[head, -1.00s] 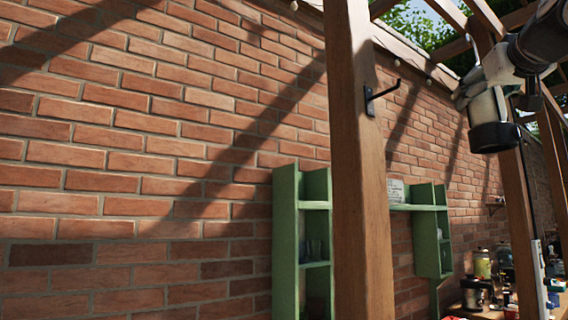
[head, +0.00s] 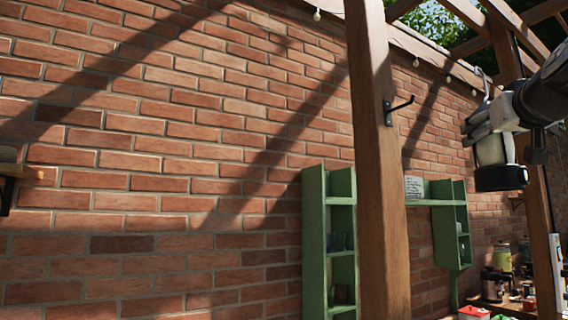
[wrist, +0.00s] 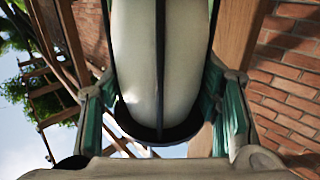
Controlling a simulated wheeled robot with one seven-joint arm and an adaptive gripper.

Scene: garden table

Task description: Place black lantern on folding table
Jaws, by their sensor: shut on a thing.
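My gripper (head: 487,130) is at the upper right of the head view, raised in front of the wooden posts and brick wall. It is shut on the black lantern (head: 500,178), which has a dark base and a pale body. In the wrist view the lantern's pale glass (wrist: 150,60) fills the middle, with a dark frame bar down it and a dark curved rim below. The gripper's fingers (wrist: 162,115) lie on both sides of it. The folding table is not recognisable in either view.
A wooden post (head: 378,180) with a black hook (head: 400,104) stands left of the lantern. Green shelves (head: 318,245) are on the brick wall (head: 160,150). A cluttered wooden surface (head: 520,306) with jars is at the lower right. A small wall shelf (head: 22,173) is at the left edge.

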